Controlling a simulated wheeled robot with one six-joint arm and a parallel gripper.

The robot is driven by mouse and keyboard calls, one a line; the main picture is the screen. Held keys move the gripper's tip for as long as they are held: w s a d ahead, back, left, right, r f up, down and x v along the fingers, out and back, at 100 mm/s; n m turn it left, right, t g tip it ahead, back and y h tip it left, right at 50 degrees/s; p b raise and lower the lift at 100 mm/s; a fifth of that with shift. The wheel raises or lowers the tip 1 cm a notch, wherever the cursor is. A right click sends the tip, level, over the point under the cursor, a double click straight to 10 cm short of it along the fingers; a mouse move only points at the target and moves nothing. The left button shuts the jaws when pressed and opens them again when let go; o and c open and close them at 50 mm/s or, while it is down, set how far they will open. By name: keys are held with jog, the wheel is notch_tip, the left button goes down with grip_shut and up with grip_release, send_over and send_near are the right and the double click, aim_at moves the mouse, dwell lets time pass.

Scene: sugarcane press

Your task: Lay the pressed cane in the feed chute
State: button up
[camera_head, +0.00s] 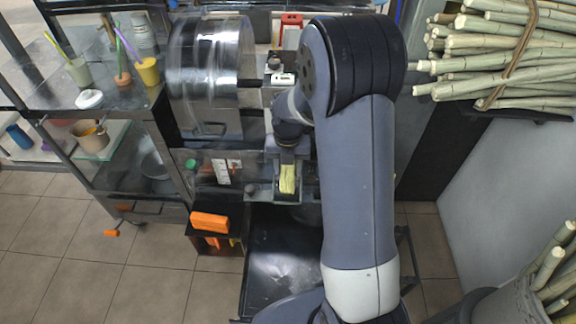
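A short, flattened yellow-green piece, which looks like the pressed cane (288,179), shows inside a narrow metal channel, apparently the feed chute (289,198), at the front of the press. My arm rises in front of the press and bends over at the top. Its dark wrist end, with my gripper (288,149), points down just above the channel, close to the cane's far end. The fingers are too small and dark to make out, so I cannot tell whether they hold the cane or whether it rests on the channel floor.
The large metal drum (205,75) stands left of my wrist. An orange block (209,222) sits on a dark box below it. A black tray (280,262) lies below the chute. Bundled canes (500,45) are at upper right, and shelves with cups (149,71) at left.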

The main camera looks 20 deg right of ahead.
jog(key=shift+o, duration=0.4)
jog(key=shift+r, duration=0.2)
jog(key=shift+o, duration=0.3)
notch_tip(320, 180, up, 10)
jog(key=shift+r, duration=0.2)
notch_tip(320, 180, down, 10)
jog(key=shift+f, duration=0.1)
jog(key=shift+p, duration=0.45)
jog(key=shift+r+p, duration=1.25)
jog(key=shift+r, duration=0.6)
